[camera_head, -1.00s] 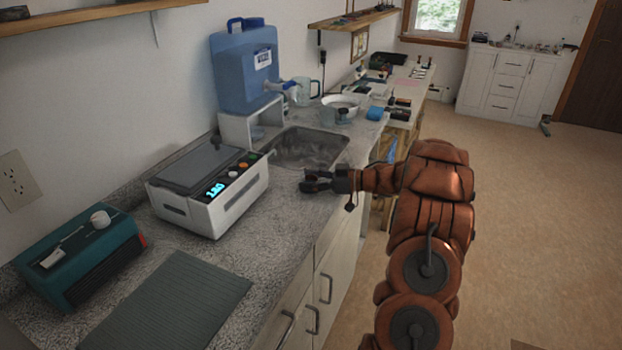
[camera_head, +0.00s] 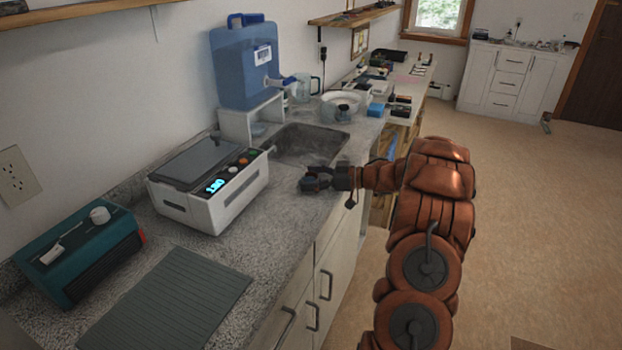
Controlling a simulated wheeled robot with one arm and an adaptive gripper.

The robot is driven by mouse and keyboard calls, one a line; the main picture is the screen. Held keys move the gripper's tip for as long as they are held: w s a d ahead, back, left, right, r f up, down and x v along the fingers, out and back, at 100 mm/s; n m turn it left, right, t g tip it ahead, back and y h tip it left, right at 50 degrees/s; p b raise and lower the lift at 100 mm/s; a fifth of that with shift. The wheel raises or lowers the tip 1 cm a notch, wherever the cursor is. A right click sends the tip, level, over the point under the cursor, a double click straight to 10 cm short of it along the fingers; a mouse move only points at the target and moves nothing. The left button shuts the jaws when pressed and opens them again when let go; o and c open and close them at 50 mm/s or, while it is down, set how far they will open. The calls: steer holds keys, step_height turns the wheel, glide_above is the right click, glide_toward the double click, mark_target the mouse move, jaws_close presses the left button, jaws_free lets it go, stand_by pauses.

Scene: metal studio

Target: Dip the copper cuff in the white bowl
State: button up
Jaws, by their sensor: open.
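A round white vessel that looks like the white bowl (camera_head: 360,98) stands on the counter beyond the sink, partly behind a small dark-topped jar. I cannot make out a copper cuff anywhere in this view. My gripper (camera_head: 308,183) is open above the counter's front edge, just on the near side of the sink and right of the white heated box. I see nothing between its fingers, though they are small and dark here. It is well apart from the bowl.
The sink (camera_head: 308,145) lies behind my gripper. A white box with a lit display (camera_head: 210,185), a teal device (camera_head: 80,255) and a ribbed grey mat (camera_head: 165,305) occupy the near counter. A blue water jug (camera_head: 243,65) stands on a white riser.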

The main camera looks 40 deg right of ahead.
steer(key=shift+b+v, duration=0.65)
steer(key=shift+v, duration=3.3)
steer(key=w+a+r+m+t+h, duration=0.15)
steer(key=w+r+m+h, duration=0.45)
steer(key=w+r+h, duration=0.7)
steer(key=s+a+f+g, duration=0.4)
steer(key=s+a, duration=0.6)
steer(key=s, duration=0.6)
steer(key=s+a+f+m+g+y, duration=0.1)
steer(key=s+a+f+g, duration=0.3)
steer(key=s+a, duration=0.7)
steer(key=s+a+f+m+g+y, duration=0.1)
steer(key=s+a+f+g, duration=0.3)
steer(key=s, duration=1.9)
steer(key=a+g, duration=0.3)
steer(key=a, duration=0.4)
steer(key=shift+s+f, duration=0.15)
steer(key=shift+f, duration=0.1)
steer(key=shift+o, duration=0.5)
step_height(320, 180, up, 6)
steer(key=p, duration=0.6)
steer(key=shift+a, duration=0.1)
steer(key=shift+f, duration=0.15)
